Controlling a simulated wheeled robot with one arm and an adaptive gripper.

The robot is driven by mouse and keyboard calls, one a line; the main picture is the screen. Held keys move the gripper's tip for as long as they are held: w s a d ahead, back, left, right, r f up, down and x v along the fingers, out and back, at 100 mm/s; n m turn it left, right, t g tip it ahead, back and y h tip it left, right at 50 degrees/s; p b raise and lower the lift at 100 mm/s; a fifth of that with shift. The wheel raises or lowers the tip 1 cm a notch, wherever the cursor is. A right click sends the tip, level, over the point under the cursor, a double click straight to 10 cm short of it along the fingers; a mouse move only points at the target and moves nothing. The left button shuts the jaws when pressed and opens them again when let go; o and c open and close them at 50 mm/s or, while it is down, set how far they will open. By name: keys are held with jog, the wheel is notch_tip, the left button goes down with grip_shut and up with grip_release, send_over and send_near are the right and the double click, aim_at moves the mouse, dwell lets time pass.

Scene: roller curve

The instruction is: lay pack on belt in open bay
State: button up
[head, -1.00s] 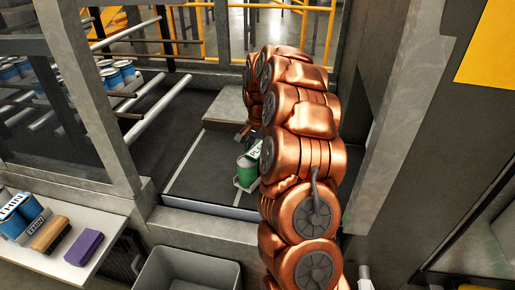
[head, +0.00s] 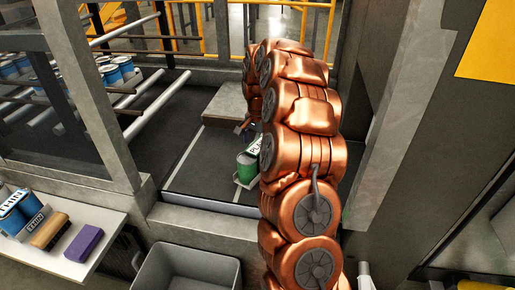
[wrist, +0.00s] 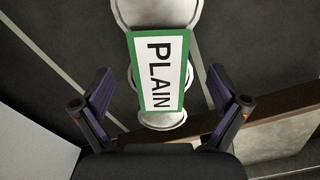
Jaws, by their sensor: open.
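The pack is a green can group on a pale tray with a white card reading PLAIN (head: 247,165). It rests on the dark belt (head: 195,180) in the bay, partly hidden behind my copper arm in the head view. In the wrist view the green-edged PLAIN card (wrist: 160,72) lies across the round silver can tops (wrist: 158,14). My gripper (wrist: 162,100) is open, with one finger on each side of the card and clear of it. In the head view my gripper is mostly hidden by my arm.
A grey block (head: 226,104) stands behind the pack. Blue cans (head: 20,212), a brown brush (head: 49,230) and a purple block (head: 84,243) lie on a pale shelf (head: 105,225) at left. A grey bin (head: 188,268) is in front. Metal posts frame the bay.

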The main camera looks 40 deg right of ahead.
notch_tip(320, 180, up, 11)
jog(key=b, duration=0.3)
jog(key=shift+a, duration=0.1)
jog(key=s+a+n, duration=0.4)
jog(key=s+a, duration=0.3)
jog(key=a, duration=0.2)
jog(key=s+a+n, duration=0.4)
jog(key=s+a, duration=0.2)
jog(key=a, duration=0.3)
jog(key=s+a+f+n, duration=0.2)
jog(key=s+a, duration=0.1)
jog(key=s, duration=0.4)
jog(key=s+a+f+n+g, duration=0.1)
jog(key=s+a+f+n, duration=0.1)
jog(key=s, duration=0.6)
jog(key=s+a+f+n, duration=0.2)
jog(key=s+a+f, duration=0.1)
jog(key=s, duration=0.5)
jog(key=shift+a+g, duration=0.3)
jog(key=shift+g, duration=0.1)
